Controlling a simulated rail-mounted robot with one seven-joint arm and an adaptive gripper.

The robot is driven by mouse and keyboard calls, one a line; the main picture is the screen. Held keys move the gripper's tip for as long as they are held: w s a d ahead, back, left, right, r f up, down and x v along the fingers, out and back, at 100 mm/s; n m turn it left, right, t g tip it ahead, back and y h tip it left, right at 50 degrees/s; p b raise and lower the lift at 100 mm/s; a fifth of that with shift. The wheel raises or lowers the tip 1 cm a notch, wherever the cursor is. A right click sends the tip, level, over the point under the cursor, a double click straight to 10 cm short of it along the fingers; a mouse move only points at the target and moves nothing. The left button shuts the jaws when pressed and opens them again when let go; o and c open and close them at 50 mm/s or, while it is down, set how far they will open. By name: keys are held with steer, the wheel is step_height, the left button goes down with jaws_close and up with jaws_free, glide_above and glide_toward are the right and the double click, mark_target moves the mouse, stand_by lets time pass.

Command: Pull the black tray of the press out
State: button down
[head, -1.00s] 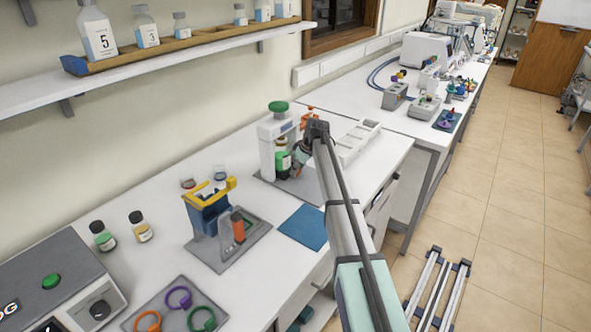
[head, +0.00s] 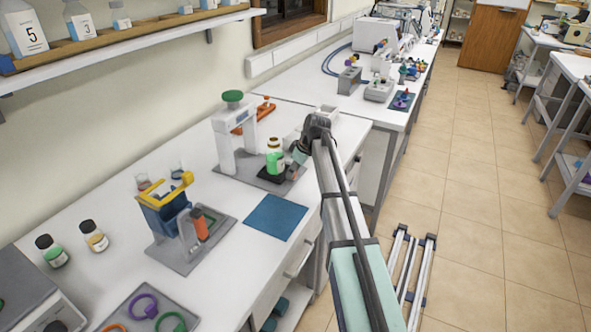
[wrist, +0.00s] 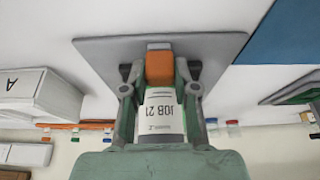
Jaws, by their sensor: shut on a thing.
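The white press (head: 222,148) with a green knob on top stands on a grey base plate (head: 240,172). Its black tray (head: 270,172) is out in front of the press frame, over the plate's right part. My gripper (wrist: 160,70) is shut on an orange handle (wrist: 159,62), apparently the tray's, on the side away from the press. The gripper hides most of the tray there.
A blue mat (head: 275,217) lies in front of the press. A blue and yellow holder (head: 165,208) stands at left, with several vials and coloured rings nearby. An orange item (head: 265,108) is behind the press. The aisle floor (head: 480,230) at right is open.

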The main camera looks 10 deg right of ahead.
steer(key=shift+s+d+f, duration=0.1)
steer(key=shift+s+d, duration=0.05)
steer(key=shift+s, duration=0.05)
steer(key=c, duration=0.9)
jaws_free()
steer(key=shift+d+r, duration=0.1)
steer(key=shift+r, duration=0.25)
steer(key=v, duration=1.1)
steer(key=shift+s+r, duration=0.1)
steer(key=shift+r, duration=0.05)
